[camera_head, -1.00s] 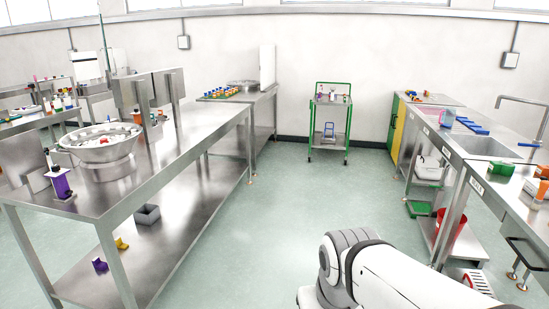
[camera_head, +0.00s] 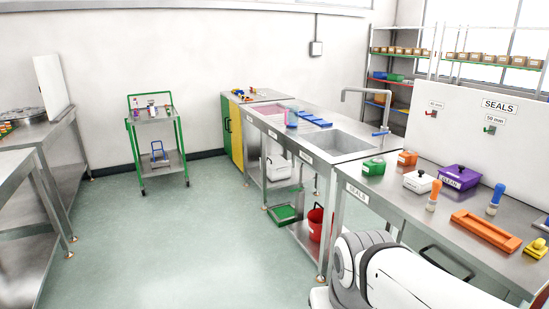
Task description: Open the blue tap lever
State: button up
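The blue tap lever (camera_head: 381,133) is a small blue bar at the base of the grey tap (camera_head: 366,92), at the right end of the sink unit. The tap is a tall bent pipe whose spout reaches left over the grey sink basin (camera_head: 336,142). Whether water runs is too small to tell. My white arm (camera_head: 400,275) shows at the bottom right, well nearer than the tap and apart from it. My gripper is out of view.
The seals bench (camera_head: 412,200) on the right holds a purple box (camera_head: 459,177), a green block (camera_head: 374,166) and an orange tray (camera_head: 486,232). A red bucket (camera_head: 316,222) stands under the sink unit. A green trolley (camera_head: 157,140) stands by the back wall. Open floor lies in the middle.

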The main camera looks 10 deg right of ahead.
aim_at(387, 132)
jog(key=z, duration=0.5)
jog(key=i, duration=1)
jog(key=z, duration=0.3)
jog(key=k, duration=0.6)
jog(key=z, duration=0.25)
jog(key=i, duration=0.6)
jog(key=u, duration=1.9)
jog(key=i, duration=1.05)
jog(key=z, duration=0.05)
